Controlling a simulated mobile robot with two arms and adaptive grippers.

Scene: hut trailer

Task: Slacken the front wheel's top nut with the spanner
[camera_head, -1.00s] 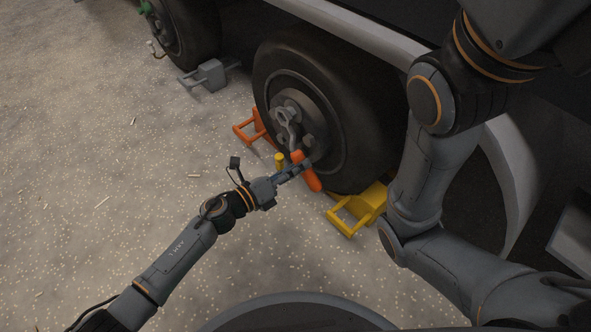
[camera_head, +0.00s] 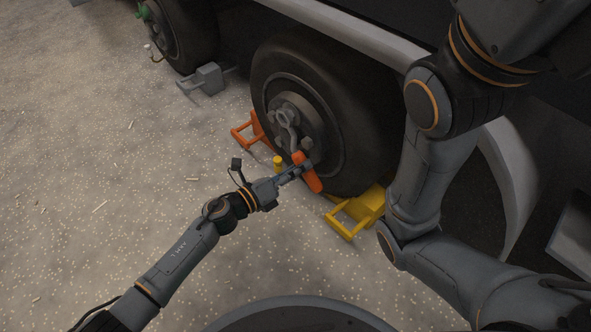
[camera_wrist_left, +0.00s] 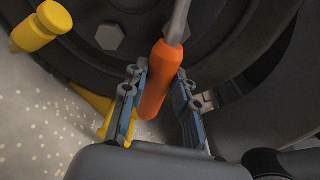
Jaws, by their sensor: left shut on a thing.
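The front wheel (camera_head: 345,103) is a black tyre with a dark hub and grey nuts. The spanner (camera_head: 307,178) has an orange handle and a grey steel shank that runs up to a ring head at the upper part of the hub. The top nut is hidden behind that head, and I cannot tell how far the head is seated on it. My left gripper (camera_head: 300,170) is shut on the orange handle. In the left wrist view the handle (camera_wrist_left: 162,75) stands between the fingers, and a hex nut (camera_wrist_left: 110,37) shows beside it. My right gripper is out of view.
An orange chock (camera_head: 243,131) and a yellow chock (camera_head: 358,211) flank the wheel. A small yellow peg-like thing (camera_head: 278,163) is near my left fingers. A second wheel (camera_head: 185,32) with a grey chock (camera_head: 207,78) is behind.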

